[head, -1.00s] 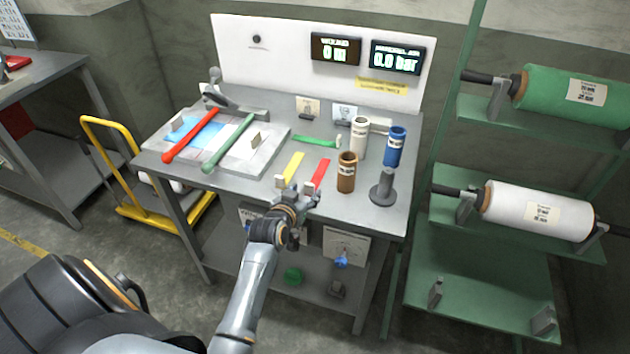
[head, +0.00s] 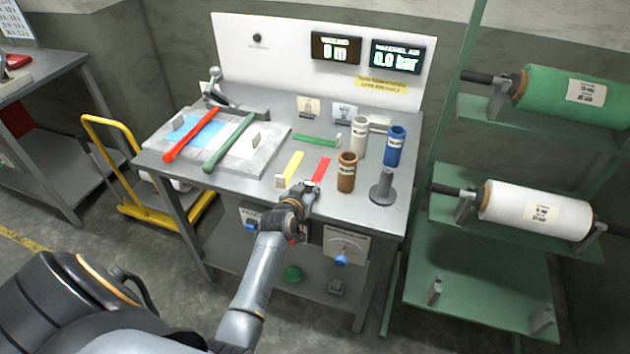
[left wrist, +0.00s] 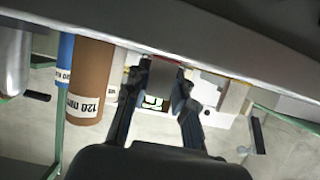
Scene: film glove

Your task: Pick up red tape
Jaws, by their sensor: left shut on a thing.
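The red tape (head: 321,168) is a flat red strip on the grey workbench top, at the near edge, right of the yellow strip. My left gripper (head: 309,188) is at the strip's near end, low at the bench's front edge. In the left wrist view my left gripper (left wrist: 162,88) is shut, with a small greyish-red end piece (left wrist: 163,72) between its fingertips. The gripper hides the strip's near end in the head view. My right gripper is not in view.
A yellow strip (head: 293,167) lies just left, and a green strip (head: 315,140) behind. A brown tube (head: 346,172) stands close on the right, with a blue tube (head: 394,147) and a white tube (head: 359,138) further back. A dark stand (head: 382,189) is at the right front.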

